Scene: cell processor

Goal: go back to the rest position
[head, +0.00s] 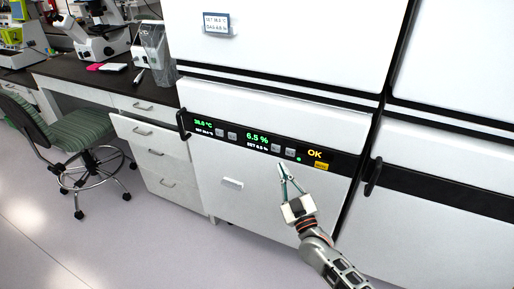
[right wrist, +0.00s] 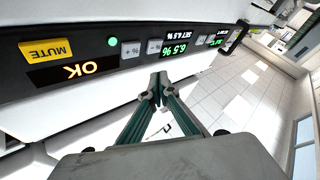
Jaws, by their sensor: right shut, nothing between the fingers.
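My right gripper (head: 283,168) is in the head view in front of the lower white incubator door (head: 235,178). Its fingers are together with nothing between them. It points up at the black control panel (head: 338,163), just below the buttons. In the right wrist view the shut fingertips (right wrist: 159,82) show below the panel (right wrist: 85,62), which looks upside down. A gap to the panel cannot be judged surely. The panel shows green figures, a lit green light (head: 299,158), an OK display (head: 314,153) and a yellow MUTE button (head: 321,167). My left gripper is not in view.
A black door handle (head: 183,124) is at the panel's left end, and another handle (head: 373,176) is on the neighbouring unit. A dark bench (head: 95,85) with microscopes and a green stool (head: 82,128) stand at left. The floor (head: 110,240) at lower left is clear.

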